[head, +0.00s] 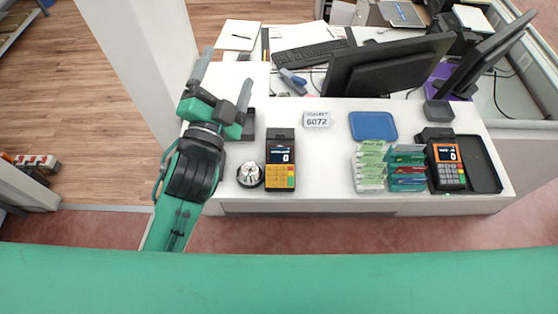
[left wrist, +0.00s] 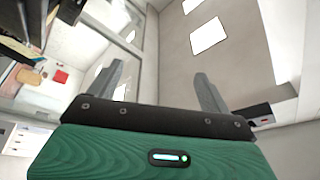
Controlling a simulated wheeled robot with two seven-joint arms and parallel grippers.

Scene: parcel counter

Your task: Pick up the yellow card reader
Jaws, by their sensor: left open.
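A dark card reader with a yellow keypad (head: 280,177) and a lit screen reading 0 lies on the white counter in the head view, left of the middle. My left gripper (head: 228,66) is open and empty. It is above the counter's left end, up and left of the card reader and apart from it. In the left wrist view, the two fingers of the left gripper (left wrist: 160,72) are spread with nothing between them. The card reader does not show in that view. My right gripper is not in view.
A silver service bell (head: 249,174) stands just left of the reader. A second card reader (head: 446,165) with an orange face is at the right, by a black tray (head: 483,165). Several packets (head: 371,165), a blue mat (head: 373,126), a number sign (head: 317,119) and monitors (head: 385,68) share the counter.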

